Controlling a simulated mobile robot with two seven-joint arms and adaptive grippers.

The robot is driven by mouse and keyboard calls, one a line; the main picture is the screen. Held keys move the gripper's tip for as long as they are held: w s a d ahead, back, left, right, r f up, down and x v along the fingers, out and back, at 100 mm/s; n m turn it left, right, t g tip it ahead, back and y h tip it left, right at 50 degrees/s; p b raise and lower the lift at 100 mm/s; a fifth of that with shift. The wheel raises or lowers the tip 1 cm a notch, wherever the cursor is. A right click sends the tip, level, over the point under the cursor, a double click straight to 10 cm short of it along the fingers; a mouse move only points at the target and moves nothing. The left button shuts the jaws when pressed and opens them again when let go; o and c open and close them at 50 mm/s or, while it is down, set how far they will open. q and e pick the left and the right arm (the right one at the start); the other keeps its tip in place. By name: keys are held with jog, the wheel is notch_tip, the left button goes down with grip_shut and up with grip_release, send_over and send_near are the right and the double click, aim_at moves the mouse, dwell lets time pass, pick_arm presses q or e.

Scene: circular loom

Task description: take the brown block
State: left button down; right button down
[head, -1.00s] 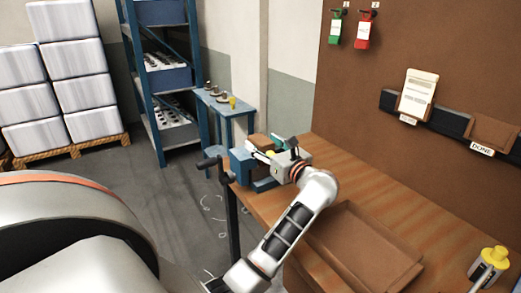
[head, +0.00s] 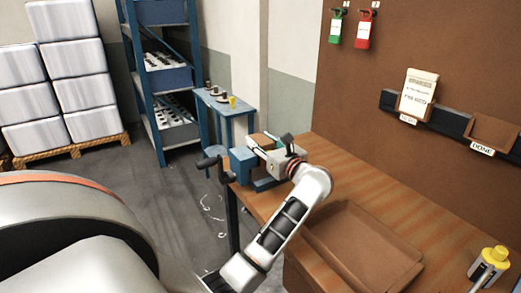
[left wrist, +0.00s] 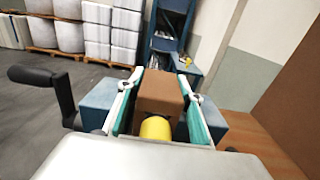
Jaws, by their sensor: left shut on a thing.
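The brown block (head: 261,141) is at the blue vise (head: 241,163) on the near-left corner of the workbench. In the left wrist view the brown block (left wrist: 160,92) stands between the two teal-padded fingers of my left gripper (left wrist: 160,100), which is shut on it. A yellow round piece (left wrist: 156,128) shows just in front of the block, between the fingers. The left gripper (head: 270,146) also shows over the vise in the head view. The block's lower part and its contact with the vise are hidden. My right gripper is not in view.
The vise's black crank handle (left wrist: 40,75) sticks out on the left. A brown tray (head: 365,250) lies on the bench (head: 335,165). A board with card holders rises behind. A small blue table (head: 228,105) stands beyond.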

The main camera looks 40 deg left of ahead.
aim_at(261, 138)
pick_arm(q)
jog(key=shift+r, duration=0.3)
jog(key=shift+r, duration=0.3)
jog(key=shift+r, duration=0.15)
jog(key=shift+r+p, duration=0.75)
jog(key=shift+r, duration=0.05)
jog(key=shift+r+p, duration=0.95)
jog(key=shift+r, duration=0.8)
